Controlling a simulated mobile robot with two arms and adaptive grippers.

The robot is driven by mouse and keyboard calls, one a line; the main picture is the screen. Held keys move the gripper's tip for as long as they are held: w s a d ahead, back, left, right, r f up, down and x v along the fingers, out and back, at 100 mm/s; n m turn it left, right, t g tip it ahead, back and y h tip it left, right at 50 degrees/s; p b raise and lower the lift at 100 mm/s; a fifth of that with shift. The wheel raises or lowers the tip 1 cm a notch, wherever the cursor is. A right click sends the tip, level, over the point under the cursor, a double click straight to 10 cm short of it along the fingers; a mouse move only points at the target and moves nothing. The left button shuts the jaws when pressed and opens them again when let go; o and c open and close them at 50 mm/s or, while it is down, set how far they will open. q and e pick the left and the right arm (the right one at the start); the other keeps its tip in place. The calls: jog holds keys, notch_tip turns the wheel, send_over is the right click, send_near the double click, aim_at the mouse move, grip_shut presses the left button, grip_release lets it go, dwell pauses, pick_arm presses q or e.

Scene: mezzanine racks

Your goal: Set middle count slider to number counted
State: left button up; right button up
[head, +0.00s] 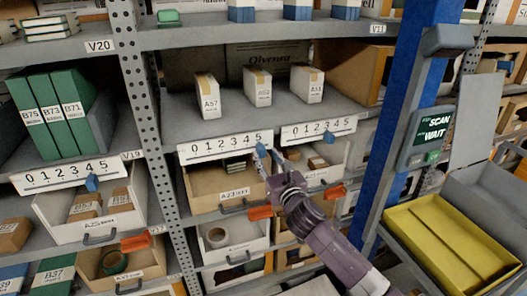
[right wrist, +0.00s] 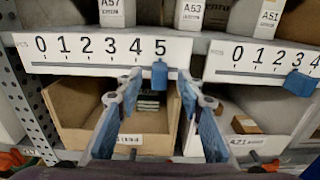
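The middle count strip (head: 225,147) is a white scale from 0 to 5 on the shelf edge; it also shows in the right wrist view (right wrist: 100,50). Its blue slider (right wrist: 160,76) sits at the 5. Below it, the open bin (head: 205,190) labelled A23 holds a small stack of dark green items (right wrist: 148,104); part of it is hidden, so I cannot count it surely. My right gripper (head: 269,153) is at the strip's right end. In the right wrist view its fingers (right wrist: 158,84) are open, one on each side of the slider, with gaps visible. My left gripper is not in view.
A left strip (head: 60,176) and a right strip (head: 315,132) have their own blue sliders. White boxes (head: 257,86) stand on the shelf above. Orange handles (head: 260,212) jut out below. A blue post (head: 392,130) and a yellow tray (head: 455,240) stand at the right.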

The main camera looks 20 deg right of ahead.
aim_at(263, 152)
jog(key=shift+w+a, duration=0.1)
jog(key=shift+w, duration=1.45)
grip_shut()
